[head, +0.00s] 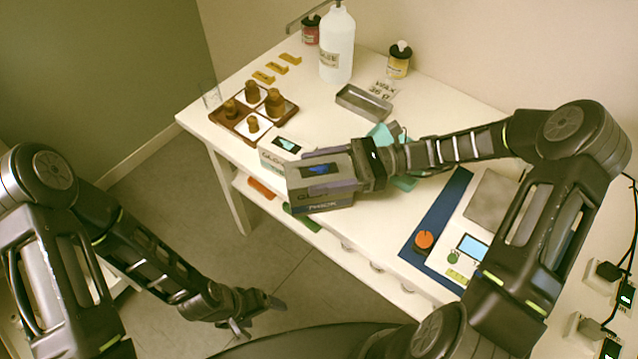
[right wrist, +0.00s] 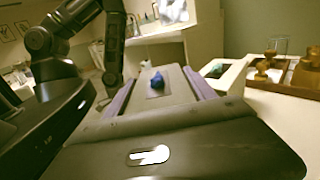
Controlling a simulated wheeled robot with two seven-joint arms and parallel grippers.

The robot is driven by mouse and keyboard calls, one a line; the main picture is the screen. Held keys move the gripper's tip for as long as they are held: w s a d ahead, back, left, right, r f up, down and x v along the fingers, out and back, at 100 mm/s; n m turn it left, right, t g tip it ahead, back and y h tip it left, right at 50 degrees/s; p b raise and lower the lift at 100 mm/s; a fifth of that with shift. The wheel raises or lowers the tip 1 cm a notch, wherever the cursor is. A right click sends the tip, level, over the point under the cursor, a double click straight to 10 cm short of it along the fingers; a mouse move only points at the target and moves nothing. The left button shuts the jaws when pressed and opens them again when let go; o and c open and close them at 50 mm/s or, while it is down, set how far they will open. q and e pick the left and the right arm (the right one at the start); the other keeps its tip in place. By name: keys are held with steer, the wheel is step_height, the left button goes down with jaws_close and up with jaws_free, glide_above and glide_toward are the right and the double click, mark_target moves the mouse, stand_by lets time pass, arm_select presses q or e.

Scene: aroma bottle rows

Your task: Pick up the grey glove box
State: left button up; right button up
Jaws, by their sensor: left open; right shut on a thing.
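The grey glove box (head: 320,197) is at the front edge of the white table in the head view, with a blue glove showing in its top opening. My right gripper (head: 330,177) is shut on the grey box, one finger along each side. In the right wrist view the grey box (right wrist: 165,90) lies between the two purplish fingers (right wrist: 157,90). I cannot tell whether the box touches the table. A white glove box (head: 275,152) with a teal glove stands just behind it. My left gripper (head: 256,312) is open and empty, low over the floor.
A brown tray (head: 240,132) with several brown bottles is at the table's back left. A white jug (head: 337,47), a jar (head: 398,62) and a metal tray (head: 364,103) stand farther back. A scale on a blue mat (head: 436,217) is at the right. A lower shelf (head: 262,203) holds coloured items.

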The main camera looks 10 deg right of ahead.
steer(key=c, duration=0.9)
steer(key=shift+c, duration=0.2)
step_height(320, 180, up, 10)
steer(key=shift+r, duration=0.1)
stand_by(0.5)
